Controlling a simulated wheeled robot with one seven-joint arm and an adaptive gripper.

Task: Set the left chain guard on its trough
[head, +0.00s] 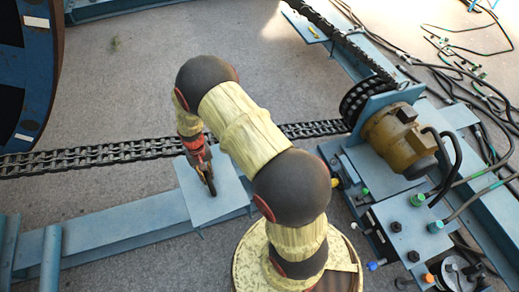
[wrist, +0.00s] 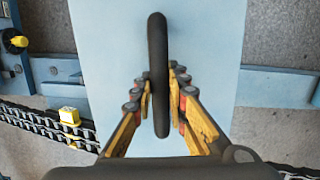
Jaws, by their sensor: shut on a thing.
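The chain guard is a light blue flat plate (head: 225,191) with an upright black handle on top. In the wrist view the plate (wrist: 105,50) fills the middle and the handle (wrist: 157,50) stands between my fingers. My gripper (head: 207,172) is shut on this handle; its fingers also show in the wrist view (wrist: 160,88). The plate lies across the line of a blue beam (head: 110,222), beside the chain (head: 90,156). I cannot tell whether the plate touches the beam or hangs just above it. I cannot pick out the trough for certain.
A yellow-brown motor (head: 398,138) and a sprocket (head: 360,98) stand at the right. A big blue reel (head: 38,70) is at the left. Cables (head: 450,70) lie at the upper right. A yellow block (wrist: 69,115) sits at the chain. Grey floor (head: 130,80) is open behind the chain.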

